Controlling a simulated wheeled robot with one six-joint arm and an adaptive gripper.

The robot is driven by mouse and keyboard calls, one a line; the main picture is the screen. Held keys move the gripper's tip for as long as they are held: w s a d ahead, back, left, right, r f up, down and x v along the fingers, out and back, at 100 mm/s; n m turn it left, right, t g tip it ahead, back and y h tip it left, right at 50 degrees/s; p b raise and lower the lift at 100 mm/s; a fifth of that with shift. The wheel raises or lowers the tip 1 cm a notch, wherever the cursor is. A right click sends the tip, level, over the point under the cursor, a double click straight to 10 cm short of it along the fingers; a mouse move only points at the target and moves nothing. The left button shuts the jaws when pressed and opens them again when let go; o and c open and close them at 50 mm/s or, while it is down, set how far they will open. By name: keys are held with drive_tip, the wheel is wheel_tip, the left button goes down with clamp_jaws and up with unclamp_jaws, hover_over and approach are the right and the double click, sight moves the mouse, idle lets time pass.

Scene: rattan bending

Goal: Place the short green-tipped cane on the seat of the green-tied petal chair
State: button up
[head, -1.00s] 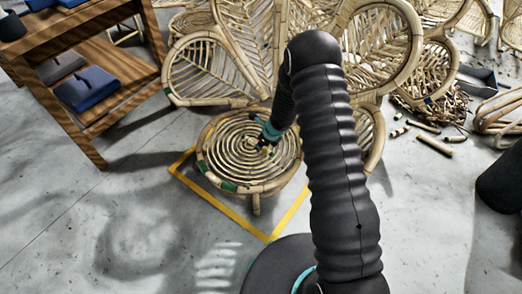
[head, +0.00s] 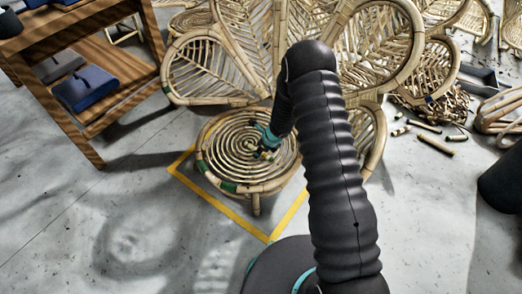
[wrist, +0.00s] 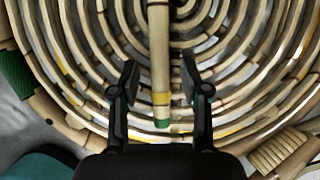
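The short cane (wrist: 160,65) has a green tip and a yellow band at its near end. It lies on the spiral seat (head: 225,150) of the petal chair, which also fills the wrist view (wrist: 75,60). Green ties (head: 229,187) wrap the seat rim, and one shows at the left in the wrist view (wrist: 15,72). My gripper (wrist: 160,80) is open just above the seat, one finger on each side of the cane with clear gaps. In the head view my gripper (head: 266,150) is small and partly hidden by my arm.
A wooden shelf (head: 128,75) with a folded blue cloth (head: 86,89) stands at the left. Loose cane pieces (head: 435,148) lie on the floor at the right. Yellow floor tape (head: 225,208) marks the chair's place. Petal backs (head: 215,65) rise behind the seat.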

drive_tip(key=shift+r, duration=0.1)
drive_tip(key=d+r+m+t+h+p, duration=0.1)
drive_tip(key=d+r+m, duration=0.2)
drive_tip(key=r, duration=0.6)
drive_tip(key=d+r+m+t+h+p, duration=0.1)
drive_tip(key=d+r+m+t, duration=0.2)
drive_tip(key=r, duration=0.7)
drive_tip(key=d+r+m+h, duration=0.1)
drive_tip(key=d+r+m, duration=0.25)
drive_tip(key=r, duration=0.55)
drive_tip(key=s+d+r+m+t+h, duration=0.1)
drive_tip(key=s+d+r+m, duration=0.15)
drive_tip(key=r+m, duration=0.4)
drive_tip(key=s+d+r+m+h, duration=0.2)
drive_tip(key=d+r+m, duration=0.25)
drive_tip(key=r, duration=0.25)
drive_tip(key=s+d+r+m+g, duration=0.1)
drive_tip(key=s+r+m, duration=0.3)
drive_tip(key=s+m, duration=0.35)
drive_tip(key=s+d+r+m, duration=0.1)
drive_tip(key=s+r+m, duration=0.3)
drive_tip(key=s+m, duration=0.35)
drive_tip(key=s+a+m+y, duration=0.1)
drive_tip(key=s+a+m, duration=0.1)
drive_tip(key=s+m, duration=0.3)
drive_tip(key=s+a+m+g+y, duration=0.1)
drive_tip(key=s+a+m, duration=0.2)
drive_tip(key=s, duration=0.8)
drive_tip(key=shift+r+m, duration=0.4)
drive_tip(key=shift+m, duration=0.85)
